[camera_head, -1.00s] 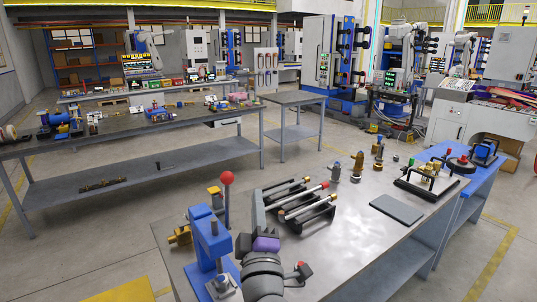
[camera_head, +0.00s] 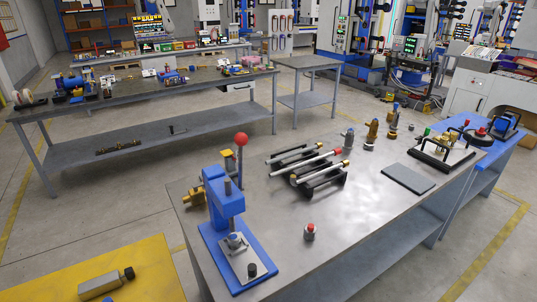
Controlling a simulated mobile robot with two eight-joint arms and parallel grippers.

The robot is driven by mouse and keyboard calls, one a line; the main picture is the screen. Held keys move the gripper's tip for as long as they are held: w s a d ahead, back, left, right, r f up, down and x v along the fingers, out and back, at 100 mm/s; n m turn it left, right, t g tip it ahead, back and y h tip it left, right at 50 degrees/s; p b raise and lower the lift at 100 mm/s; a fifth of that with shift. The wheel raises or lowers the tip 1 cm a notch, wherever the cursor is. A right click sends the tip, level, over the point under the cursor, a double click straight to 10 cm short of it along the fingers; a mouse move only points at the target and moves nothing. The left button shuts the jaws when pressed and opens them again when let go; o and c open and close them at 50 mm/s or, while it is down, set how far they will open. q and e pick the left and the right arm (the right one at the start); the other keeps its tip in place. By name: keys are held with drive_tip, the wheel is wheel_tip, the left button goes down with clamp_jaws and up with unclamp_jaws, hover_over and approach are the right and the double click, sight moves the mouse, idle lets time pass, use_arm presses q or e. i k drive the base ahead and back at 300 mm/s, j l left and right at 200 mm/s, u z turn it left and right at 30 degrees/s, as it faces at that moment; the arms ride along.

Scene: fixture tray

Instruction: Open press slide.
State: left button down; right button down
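A blue press (camera_head: 224,205) stands at the near left end of the grey workbench. Its lever rises behind it and ends in a red ball (camera_head: 241,139). The blue base plate (camera_head: 214,243) carries a silver slide (camera_head: 243,258) below the press head, with a black knob (camera_head: 252,269) at its near end. The slide's exact position along the base is hard to tell. Neither of my grippers is in view.
A small red-topped cylinder (camera_head: 309,233) stands right of the press. Black racks with metal rods (camera_head: 318,170), brass fittings (camera_head: 371,134) and a dark flat plate (camera_head: 408,177) are farther back. A yellow surface (camera_head: 150,268) lies front left. The bench's near middle is clear.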

sight(241, 253)
drive_tip(key=i+u, duration=0.15)
drive_tip(key=u, duration=0.25)
drive_tip(key=i+l+u, duration=0.1)
drive_tip(key=u, duration=0.25)
drive_tip(key=i+l+u, duration=0.1)
drive_tip(key=u, duration=0.3)
